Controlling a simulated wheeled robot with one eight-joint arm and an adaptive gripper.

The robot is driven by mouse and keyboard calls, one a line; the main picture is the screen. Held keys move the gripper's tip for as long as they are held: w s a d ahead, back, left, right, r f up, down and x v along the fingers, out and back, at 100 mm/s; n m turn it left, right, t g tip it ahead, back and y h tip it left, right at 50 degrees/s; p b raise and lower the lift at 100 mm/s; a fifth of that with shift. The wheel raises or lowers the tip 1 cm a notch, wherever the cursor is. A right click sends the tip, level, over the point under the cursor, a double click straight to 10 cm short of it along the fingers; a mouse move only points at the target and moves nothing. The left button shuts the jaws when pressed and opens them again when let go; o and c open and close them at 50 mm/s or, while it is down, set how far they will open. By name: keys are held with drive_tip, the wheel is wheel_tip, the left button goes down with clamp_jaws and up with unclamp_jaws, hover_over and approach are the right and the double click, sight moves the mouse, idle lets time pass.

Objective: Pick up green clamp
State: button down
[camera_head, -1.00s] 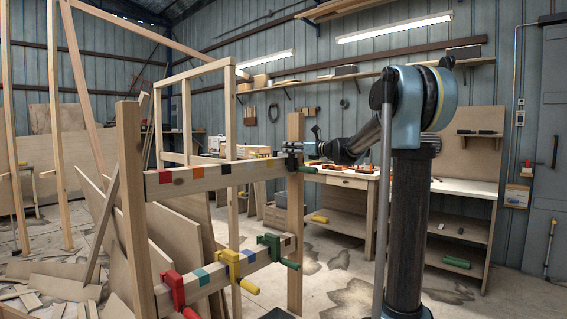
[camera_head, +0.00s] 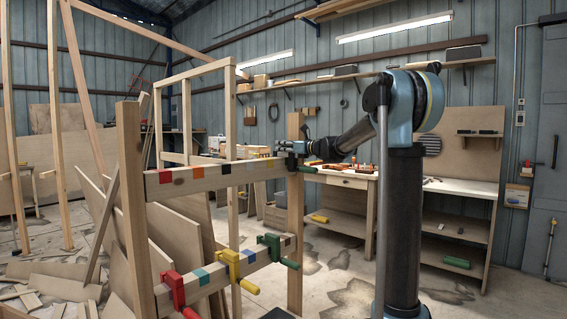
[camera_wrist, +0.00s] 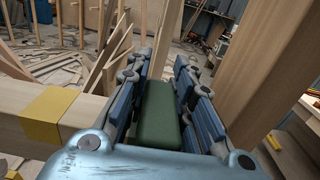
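A green clamp sits at the right end of the upper rail; its green handle (camera_head: 307,169) shows in the head view, its upper part is dark and partly hidden by my gripper. My gripper (camera_head: 292,147) is at that clamp, reaching in from the right. In the wrist view a green block (camera_wrist: 159,118) of the clamp lies between the two blue-padded fingers of my gripper (camera_wrist: 163,75). The fingers are close along both its sides; whether they press on it I cannot tell. A second green clamp (camera_head: 270,243) is on the lower rail.
The upper rail (camera_head: 205,178) carries coloured bands and meets a right post (camera_head: 295,215), which stands close beside my gripper. The lower rail (camera_head: 212,285) holds a red clamp (camera_head: 176,290) and a yellow clamp (camera_head: 232,264). A workbench (camera_head: 345,182) stands behind.

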wheel_tip(320, 180, up, 10)
idle(0.8)
idle(0.4)
